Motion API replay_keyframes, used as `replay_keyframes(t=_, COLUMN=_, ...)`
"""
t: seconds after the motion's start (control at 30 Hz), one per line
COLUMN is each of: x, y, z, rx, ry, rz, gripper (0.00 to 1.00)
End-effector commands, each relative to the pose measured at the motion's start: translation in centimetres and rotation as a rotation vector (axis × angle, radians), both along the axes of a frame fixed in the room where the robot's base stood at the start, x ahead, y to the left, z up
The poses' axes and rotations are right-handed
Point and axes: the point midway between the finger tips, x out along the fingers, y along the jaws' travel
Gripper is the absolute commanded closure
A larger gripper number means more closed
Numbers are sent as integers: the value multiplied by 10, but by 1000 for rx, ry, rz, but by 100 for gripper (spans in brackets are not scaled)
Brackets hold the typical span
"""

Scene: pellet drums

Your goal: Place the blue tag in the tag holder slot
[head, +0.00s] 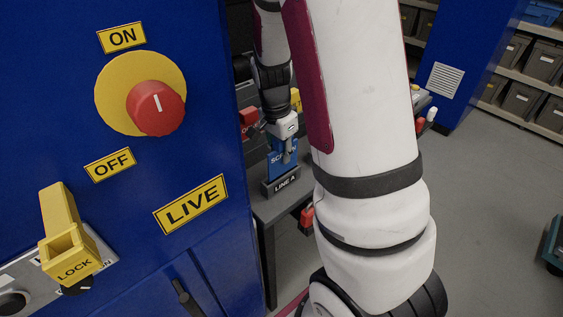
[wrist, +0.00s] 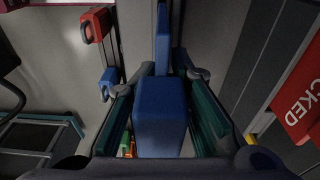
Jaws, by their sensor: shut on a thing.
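The blue tag (head: 274,158), with white lettering partly hidden, is upright in the head view. My gripper (head: 286,142) is shut on its upper part. The dark tag holder (head: 283,185), labelled LINE A, stands directly below on a grey table. The tag's lower edge meets the holder's top in this view; I cannot tell whether it sits in the slot. In the wrist view the blue tag (wrist: 160,115) lies between the fingers of my gripper (wrist: 164,76). The slot itself is hidden.
A blue cabinet (head: 120,200) with a red knob (head: 155,107) and yellow lock piece (head: 62,225) stands close left. Red (wrist: 95,25) and blue (wrist: 108,82) padlocks and a red sign (wrist: 298,100) show in the wrist view. Open floor (head: 490,210) lies right.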

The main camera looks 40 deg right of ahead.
Motion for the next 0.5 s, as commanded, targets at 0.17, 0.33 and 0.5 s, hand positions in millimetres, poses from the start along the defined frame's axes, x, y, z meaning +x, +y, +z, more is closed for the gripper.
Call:
replay_keyframes(t=0.17, x=5, y=1, z=-6, rx=1, ry=2, rz=0, gripper=100)
replay_keyframes(t=0.33, x=4, y=0, z=-28, rx=1, ry=4, rz=0, gripper=100)
replay_keyframes(t=0.5, x=5, y=0, z=-36, rx=-1, ry=0, rz=0, gripper=100)
